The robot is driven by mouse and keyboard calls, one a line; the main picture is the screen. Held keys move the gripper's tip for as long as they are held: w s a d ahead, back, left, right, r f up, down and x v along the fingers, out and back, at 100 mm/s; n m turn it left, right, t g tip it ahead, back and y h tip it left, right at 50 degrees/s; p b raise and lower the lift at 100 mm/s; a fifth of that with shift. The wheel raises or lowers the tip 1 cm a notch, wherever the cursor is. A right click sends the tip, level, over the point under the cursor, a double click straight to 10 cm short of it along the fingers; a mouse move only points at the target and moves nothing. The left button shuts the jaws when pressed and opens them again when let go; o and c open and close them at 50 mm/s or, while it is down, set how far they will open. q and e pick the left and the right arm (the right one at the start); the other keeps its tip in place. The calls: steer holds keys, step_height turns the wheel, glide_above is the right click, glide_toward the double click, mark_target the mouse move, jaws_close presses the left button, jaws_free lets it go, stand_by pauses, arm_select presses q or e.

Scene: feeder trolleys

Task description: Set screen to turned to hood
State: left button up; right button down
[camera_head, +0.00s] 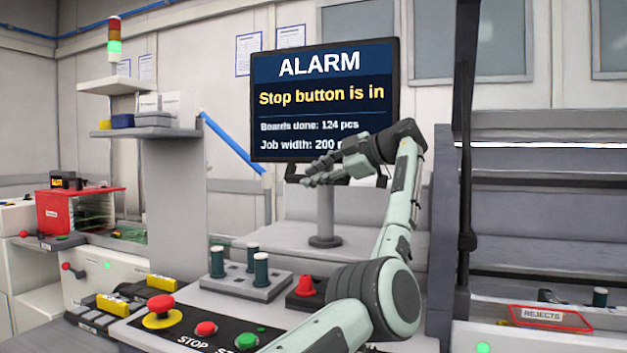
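The screen (290,103) is a dark monitor on a grey post (325,215), facing me almost squarely. It reads "ALARM" and "Stop button is in". A dark handle bar (291,174) runs below its lower edge. The gripper and wrist hide part of the job width line. My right gripper is not in view. I cannot tell for sure which part is the hood.
A grey machine with dark panels (545,195) and a black upright stands at right, with a red "REJECTS" tray (545,317). Below the screen are a control panel with a red stop button (161,304), a block of dark cylinders (217,262) and a red knob (305,286).

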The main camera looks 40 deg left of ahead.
mark_target(312, 128)
arm_select(q)
steer(key=shift+t+y, duration=0.5)
steer(key=r, duration=0.9)
steer(key=shift+a+r, duration=0.1)
steer(key=shift+a, duration=0.3)
steer(key=shift+s+d+r, duration=0.3)
steer(key=shift+s+r, duration=0.1)
steer(key=shift+r, duration=0.05)
steer(key=shift+w+f, duration=0.4)
steer(key=shift+f, duration=0.15)
steer(key=shift+s+r, duration=0.1)
steer(key=shift+r, duration=0.05)
steer(key=shift+w+v, duration=0.2)
steer(key=shift+v, duration=2)
steer(key=shift+w+v, duration=0.15)
steer(key=shift+v, duration=2.05)
